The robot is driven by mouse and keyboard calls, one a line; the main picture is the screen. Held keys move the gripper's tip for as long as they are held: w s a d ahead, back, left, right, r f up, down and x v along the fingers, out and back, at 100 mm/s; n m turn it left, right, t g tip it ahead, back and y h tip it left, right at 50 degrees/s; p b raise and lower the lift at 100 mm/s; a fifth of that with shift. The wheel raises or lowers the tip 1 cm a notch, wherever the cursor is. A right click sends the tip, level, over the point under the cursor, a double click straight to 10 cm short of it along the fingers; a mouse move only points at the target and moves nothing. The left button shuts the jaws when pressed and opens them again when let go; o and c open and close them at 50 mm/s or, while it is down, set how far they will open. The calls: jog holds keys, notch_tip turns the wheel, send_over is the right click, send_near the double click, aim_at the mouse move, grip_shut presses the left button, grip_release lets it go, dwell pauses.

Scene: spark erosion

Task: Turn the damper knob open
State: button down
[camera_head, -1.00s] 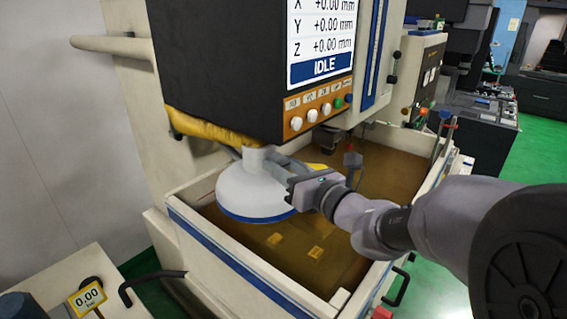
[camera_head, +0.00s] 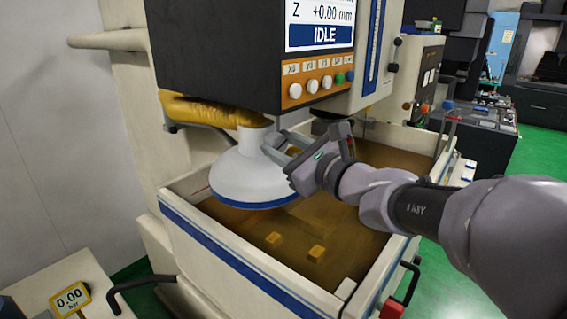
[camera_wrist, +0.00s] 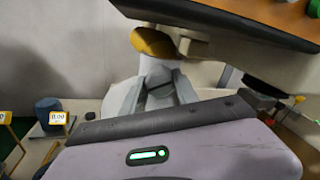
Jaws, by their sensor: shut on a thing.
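The white extraction hood (camera_head: 245,180) with a blue rim hangs over the tank, below the end of a yellow hose (camera_head: 205,110). My gripper (camera_head: 275,147) comes from the right, with its grey fingers at the hood's upper part, close under the hose end. In the wrist view the fingers (camera_wrist: 157,92) reach forward to both sides of the white hood neck (camera_wrist: 158,68). My gripper is shut on the hood neck. I cannot make out a separate damper knob; the fingers may hide it.
The tank (camera_head: 250,277) holds brown liquid and two small yellow blocks. The control panel with its display (camera_head: 320,35) overhangs just above my gripper. A gauge sign (camera_head: 70,300) reading 0.00 bar stands at lower left.

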jog(key=n+b, duration=0.2)
jog(key=b, duration=0.1)
jog(key=n+b, duration=0.2)
jog(key=b, duration=0.1)
jog(key=n+b, duration=0.2)
jog(key=b, duration=0.1)
jog(key=shift+f, duration=0.35)
jog(key=n+b, duration=0.4)
jog(key=b, duration=0.1)
jog(key=shift+r, duration=0.15)
jog(key=shift+r+n+b, duration=0.15)
jog(key=shift+n+b, duration=0.65)
jog(key=shift+b, duration=0.1)
jog(key=shift+r, duration=0.1)
jog(key=c, duration=0.9)
grip_release()
jog(key=shift+d, duration=0.1)
